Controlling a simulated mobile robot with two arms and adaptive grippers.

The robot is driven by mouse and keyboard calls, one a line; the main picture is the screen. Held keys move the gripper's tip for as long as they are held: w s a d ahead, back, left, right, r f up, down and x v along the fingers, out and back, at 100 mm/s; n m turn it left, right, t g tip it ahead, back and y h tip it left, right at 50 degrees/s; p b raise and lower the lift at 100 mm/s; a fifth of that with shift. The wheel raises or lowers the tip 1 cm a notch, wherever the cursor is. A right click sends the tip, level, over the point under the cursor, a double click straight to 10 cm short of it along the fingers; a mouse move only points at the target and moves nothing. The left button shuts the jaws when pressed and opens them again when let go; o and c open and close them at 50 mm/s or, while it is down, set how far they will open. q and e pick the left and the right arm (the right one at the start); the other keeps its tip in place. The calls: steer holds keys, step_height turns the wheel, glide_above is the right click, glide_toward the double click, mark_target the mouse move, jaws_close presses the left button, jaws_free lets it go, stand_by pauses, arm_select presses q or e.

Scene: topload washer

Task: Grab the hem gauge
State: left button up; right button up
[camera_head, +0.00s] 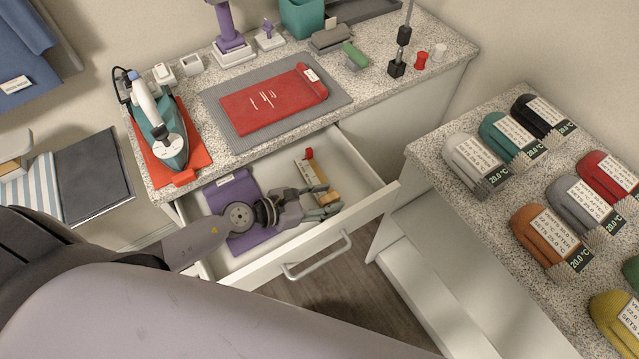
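The open drawer (355,228) holds a narrow pale and wooden-brown piece with a red part at its far end, which looks like the hem gauge (308,172). It lies in the right half of the drawer. My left gripper (331,200) reaches into the drawer from the left, at the near end of this piece. Its fingers look spread apart, with the brown near end between or just under them. I cannot tell whether they touch it. My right gripper is not in view.
A purple folded cloth (232,192) lies in the drawer's left part, under my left wrist. An iron (163,135) stands on a red pad above. A red folder (273,103) lies on a grey mat. A second counter (470,205) with several labelled rounded items is at right.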

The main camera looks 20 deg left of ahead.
arm_select(q)
jaws_close()
stand_by(0.3)
stand_by(0.3)
